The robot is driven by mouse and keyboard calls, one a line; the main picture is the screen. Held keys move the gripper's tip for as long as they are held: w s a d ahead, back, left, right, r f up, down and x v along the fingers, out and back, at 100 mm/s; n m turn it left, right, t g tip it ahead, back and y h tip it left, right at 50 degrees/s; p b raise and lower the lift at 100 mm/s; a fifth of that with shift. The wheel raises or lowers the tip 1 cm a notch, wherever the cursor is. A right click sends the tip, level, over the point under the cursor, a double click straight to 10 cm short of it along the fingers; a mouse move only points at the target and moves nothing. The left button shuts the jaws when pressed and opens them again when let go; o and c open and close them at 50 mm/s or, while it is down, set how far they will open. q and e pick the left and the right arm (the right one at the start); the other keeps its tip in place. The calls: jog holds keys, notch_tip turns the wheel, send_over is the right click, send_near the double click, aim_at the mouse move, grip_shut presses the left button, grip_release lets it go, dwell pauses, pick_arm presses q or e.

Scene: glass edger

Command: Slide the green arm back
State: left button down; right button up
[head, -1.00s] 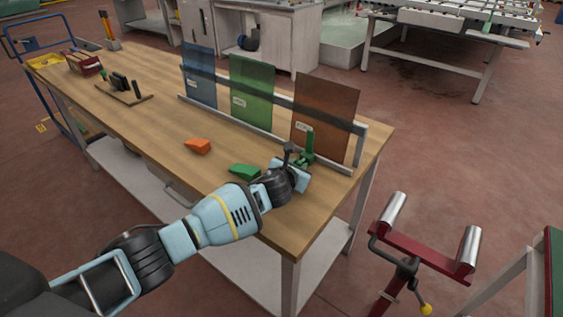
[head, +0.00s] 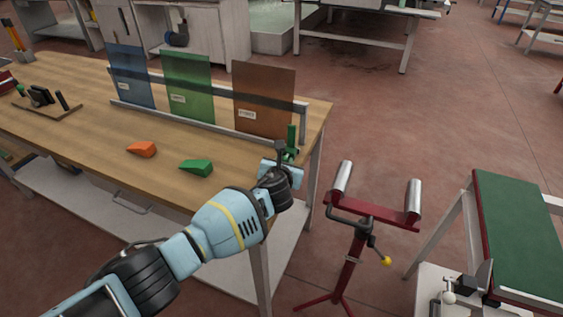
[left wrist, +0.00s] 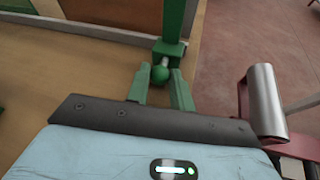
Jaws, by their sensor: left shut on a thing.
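The green arm (head: 291,138) stands upright at the right end of the rack, by the lower right edge of the brown pane (head: 264,95). In the left wrist view its green post (left wrist: 172,25) shows at top centre, with a round green knob (left wrist: 160,74) on a short metal stem at its lower end. My left gripper (head: 285,163) is at the arm's base, over the table's right end. In the left wrist view its two fingers (left wrist: 160,86) are shut on the knob, one on each side. My right gripper is not in view.
The rack (head: 215,125) also holds blue and green panes. An orange wedge (head: 142,149) and a green wedge (head: 196,167) lie on the wooden table (head: 90,120). A red roller stand (head: 375,212) is close beside the table's right end.

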pick_arm(q)
jog(key=c, duration=1.3)
grip_release()
jog(key=shift+s+d+f, duration=0.1)
jog(key=shift+s+d, duration=0.05)
jog(key=shift+d, duration=0.15)
jog(key=shift+o, duration=0.3)
jog(key=shift+a, duration=0.1)
jog(key=shift+s+r, duration=0.2)
jog(key=shift+r, duration=0.1)
jog(key=p+v, duration=0.3)
jog(key=v, duration=0.2)
jog(key=shift+s+r, duration=0.25)
jog(key=shift+r, duration=0.05)
jog(key=shift+s, duration=0.8)
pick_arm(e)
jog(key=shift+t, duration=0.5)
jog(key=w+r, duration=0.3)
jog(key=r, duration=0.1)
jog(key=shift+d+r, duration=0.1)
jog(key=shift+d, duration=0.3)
